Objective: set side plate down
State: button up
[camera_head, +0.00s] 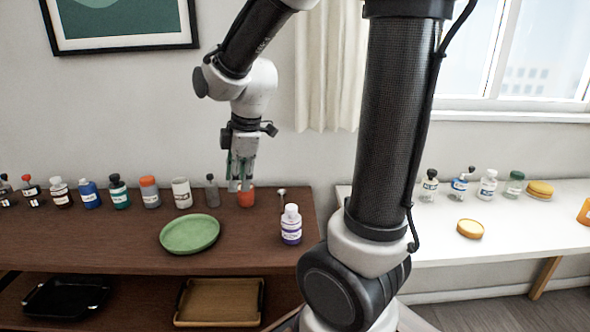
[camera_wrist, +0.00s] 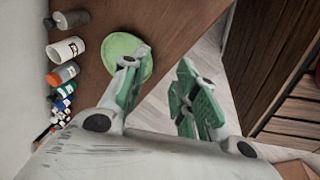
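The side plate, a round green plate (camera_head: 190,234), lies flat on the brown tabletop near its front edge. It also shows in the wrist view (camera_wrist: 117,46), partly behind one finger. My gripper (camera_head: 242,186) hangs fingers down above the table, to the right of and behind the plate in the head view. In the wrist view my gripper (camera_wrist: 160,75) has its two green-padded fingers spread wide with nothing between them. I see no contact between the gripper and the plate.
Several bottles and jars line the brown table's back, with a white cup (camera_head: 181,193) among them. A red-orange container (camera_head: 246,198) stands near my fingertips. A purple-labelled bottle (camera_head: 291,225) stands at the right. Trays (camera_head: 218,302) fill the lower shelf. A white table (camera_head: 520,235) is at the right.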

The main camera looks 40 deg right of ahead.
jog(key=s+d+r+m, duration=0.3)
jog(key=s+m, duration=0.4)
jog(key=s, duration=0.1)
jog(key=s+d+r+m+t, duration=0.1)
jog(key=s+d+r+m, duration=0.2)
jog(key=s+m, duration=0.4)
jog(key=shift+s+r+m+h, duration=0.3)
jog(key=shift+s+r+h, duration=0.15)
jog(key=shift+s, duration=0.4)
